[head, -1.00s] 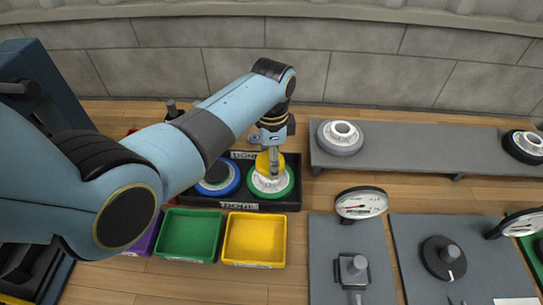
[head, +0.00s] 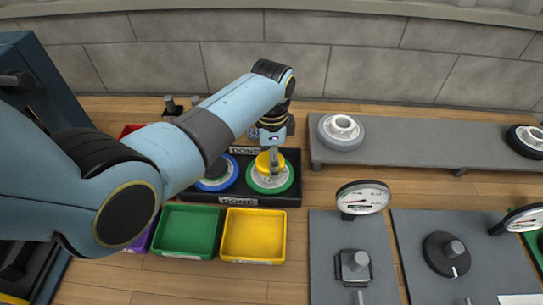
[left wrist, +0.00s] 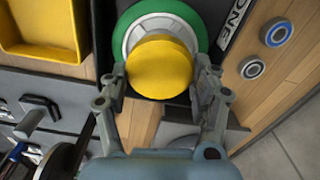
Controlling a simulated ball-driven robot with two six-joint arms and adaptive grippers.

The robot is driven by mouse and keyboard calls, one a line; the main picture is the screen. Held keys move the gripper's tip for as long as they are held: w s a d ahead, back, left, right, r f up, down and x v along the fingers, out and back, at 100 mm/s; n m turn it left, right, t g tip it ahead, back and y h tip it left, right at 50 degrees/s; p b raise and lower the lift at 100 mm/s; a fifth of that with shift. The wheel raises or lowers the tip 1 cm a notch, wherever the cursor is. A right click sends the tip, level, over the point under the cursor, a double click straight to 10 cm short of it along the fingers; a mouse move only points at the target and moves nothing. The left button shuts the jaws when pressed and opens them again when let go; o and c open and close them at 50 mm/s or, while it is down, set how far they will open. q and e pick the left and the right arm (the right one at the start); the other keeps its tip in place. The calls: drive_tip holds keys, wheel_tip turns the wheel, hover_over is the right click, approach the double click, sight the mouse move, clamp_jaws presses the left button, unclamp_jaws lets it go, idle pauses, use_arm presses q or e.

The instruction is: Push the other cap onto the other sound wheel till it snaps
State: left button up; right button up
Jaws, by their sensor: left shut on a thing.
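My left gripper (head: 271,160) is shut on a yellow cap (head: 263,162), over the green-rimmed wheel (head: 285,184) in the black tray marked DONE (head: 238,200). I cannot tell whether the cap is fully seated. A blue-rimmed wheel (head: 229,178) lies beside it in the tray, partly hidden by my left arm. My right gripper is not in view.
A green bin (head: 188,232) and a yellow bin (head: 254,236) stand in front of the tray. A grey bench (head: 415,143) at the right carries a grey wheel (head: 341,131) and a black wheel (head: 526,141). Dial gauges, including one near the middle (head: 363,198), stand in front.

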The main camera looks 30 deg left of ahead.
use_arm(q)
drive_tip(key=shift+f+b, duration=0.3)
drive_tip(key=shift+f, duration=0.95)
idle(1.4)
drive_tip(key=o, duration=1.1)
wheel_tip(320, 180, up, 12)
drive_tip(key=shift+f, duration=0.1)
